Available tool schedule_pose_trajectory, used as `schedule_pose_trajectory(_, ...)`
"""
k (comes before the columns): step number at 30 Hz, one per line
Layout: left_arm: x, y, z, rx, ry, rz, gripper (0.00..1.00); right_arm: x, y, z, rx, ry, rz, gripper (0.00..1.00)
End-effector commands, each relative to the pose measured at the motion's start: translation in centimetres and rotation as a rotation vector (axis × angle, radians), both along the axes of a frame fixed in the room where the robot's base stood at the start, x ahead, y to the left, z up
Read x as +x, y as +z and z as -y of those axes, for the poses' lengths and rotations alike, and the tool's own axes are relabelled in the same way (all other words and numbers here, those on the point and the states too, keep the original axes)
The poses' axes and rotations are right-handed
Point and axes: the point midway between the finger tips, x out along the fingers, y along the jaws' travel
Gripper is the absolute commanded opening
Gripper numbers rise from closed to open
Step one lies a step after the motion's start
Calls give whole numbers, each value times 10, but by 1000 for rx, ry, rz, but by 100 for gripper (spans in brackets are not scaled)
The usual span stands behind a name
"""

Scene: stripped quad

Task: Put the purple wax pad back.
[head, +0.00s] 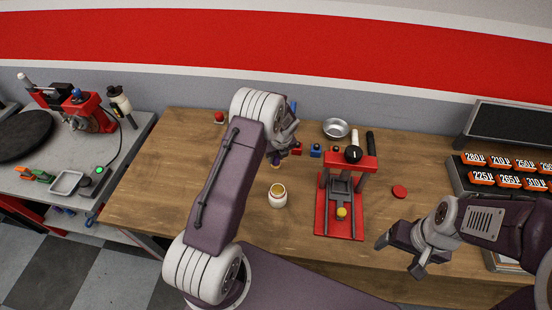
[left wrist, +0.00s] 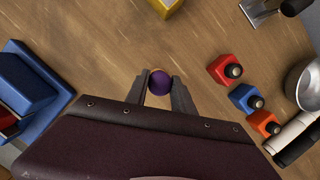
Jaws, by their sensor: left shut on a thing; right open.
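The purple wax pad (left wrist: 160,83) is a small round purple piece with a tan edge. In the left wrist view it sits between the two fingertips of my left gripper (left wrist: 159,92), which is shut on it. In the head view my left gripper (head: 279,153) is over the back half of the wooden bench, partly hidden by its own arm. The pad is too small there to make out clearly. My right gripper (head: 400,258) is open and empty over the bench's front right part.
An open jar (head: 277,196) stands in front of my left gripper. A red press (head: 319,205) with a yellow piece (head: 341,212) stands right of it. A red disc (head: 399,191) lies farther right. Small bottles (left wrist: 225,70), a metal bowl (head: 336,128) and a blue box (left wrist: 24,82) are nearby.

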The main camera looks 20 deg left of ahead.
Motion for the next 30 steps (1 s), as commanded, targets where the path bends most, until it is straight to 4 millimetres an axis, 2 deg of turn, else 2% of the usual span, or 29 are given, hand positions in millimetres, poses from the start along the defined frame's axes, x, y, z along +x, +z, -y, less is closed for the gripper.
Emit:
schedule_pose_trajectory(4,0,-16,0,0,0,1,0,0,5,0,0,0,0,79)
schedule_pose_trajectory(14,0,-21,0,0,0,1,0,0,2,0,0,0,0,79)
schedule_pose_trajectory(15,0,-20,0,0,0,1,38,0,2,0,0,0,0,79)
schedule_pose_trajectory(17,0,-20,0,0,0,1,51,0,3,0,0,0,0,79)
schedule_pose_trajectory(26,1,-18,0,-1,0,2,51,0,3,0,0,0,0,79)
schedule_pose_trajectory(30,0,-5,3,0,0,4,51,0,2,0,0,0,0,79)
